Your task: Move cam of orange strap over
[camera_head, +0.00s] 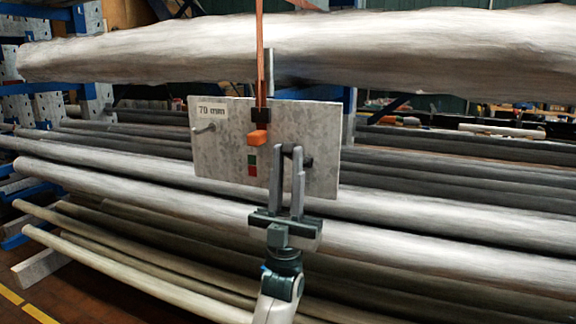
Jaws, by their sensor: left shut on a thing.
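An orange strap (260,60) hangs down over the upper pale mast to a black buckle (259,115). An orange cam (257,138) sits just below the buckle, in front of a pale marked plate (225,165). My left gripper (288,160) comes up from below, in front of the plate and right of the cam. Its two fingers stand upright and are shut on a small dark piece (307,161) at the plate, mostly hidden by the fingers. The cam is apart from the fingers in the picture. My right gripper is not in view.
The plate carries a "70 mm" label (212,112), a grey peg (205,129) on its left and a green and red mark (252,165). Long masts lie on blue racks behind and below. A large pale mast (400,45) spans the top.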

